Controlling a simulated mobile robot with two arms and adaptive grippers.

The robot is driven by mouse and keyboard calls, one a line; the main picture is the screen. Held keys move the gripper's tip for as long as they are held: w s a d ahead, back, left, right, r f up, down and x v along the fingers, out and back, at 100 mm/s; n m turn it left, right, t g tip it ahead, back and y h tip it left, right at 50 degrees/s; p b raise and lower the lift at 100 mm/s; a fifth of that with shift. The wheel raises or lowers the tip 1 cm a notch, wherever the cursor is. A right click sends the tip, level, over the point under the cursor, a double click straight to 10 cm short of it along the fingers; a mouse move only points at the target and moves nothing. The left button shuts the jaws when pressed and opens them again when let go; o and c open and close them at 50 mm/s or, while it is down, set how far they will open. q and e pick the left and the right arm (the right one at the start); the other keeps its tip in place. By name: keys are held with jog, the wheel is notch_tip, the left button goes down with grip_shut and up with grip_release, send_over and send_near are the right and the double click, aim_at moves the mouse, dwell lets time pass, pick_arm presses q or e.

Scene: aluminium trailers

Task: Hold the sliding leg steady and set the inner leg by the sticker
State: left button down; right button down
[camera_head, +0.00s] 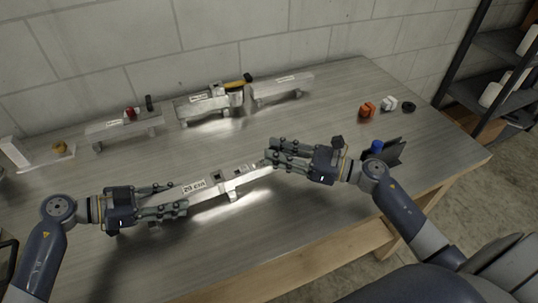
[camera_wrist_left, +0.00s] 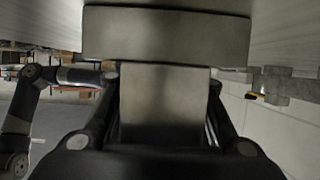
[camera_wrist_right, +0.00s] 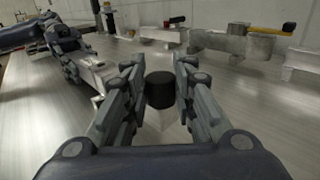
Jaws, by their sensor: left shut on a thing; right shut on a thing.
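The aluminium sliding leg (camera_head: 222,187) is held level above the bench between my grippers. A white sticker (camera_head: 194,187) with dark print, perhaps "20 cm", is on it near its left end. The narrower inner leg (camera_head: 258,172) extends right from it. My left gripper (camera_head: 180,205) is shut on the sliding leg's left end; metal fills the left wrist view (camera_wrist_left: 165,100). My right gripper (camera_head: 272,158) is shut on the right end of the inner leg. In the right wrist view a black round end piece (camera_wrist_right: 160,89) shows between the fingers, which hide part of the leg.
Along the wall stand several aluminium parts, including a rail (camera_head: 122,124), a bracket with a yellow-handled tool (camera_head: 235,83), and a labelled rail (camera_head: 284,88). Orange (camera_head: 367,110), white (camera_head: 388,104) and black (camera_head: 409,107) small parts lie at right. A blue-topped item (camera_head: 376,147) is near my right wrist.

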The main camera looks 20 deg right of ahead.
jog(key=c, duration=1.3)
grip_release()
jog(key=v, duration=1.2)
jog(key=shift+s, duration=0.1)
pick_arm(q)
jog(key=c, duration=1.1)
grip_release()
jog(key=shift+o, duration=0.2)
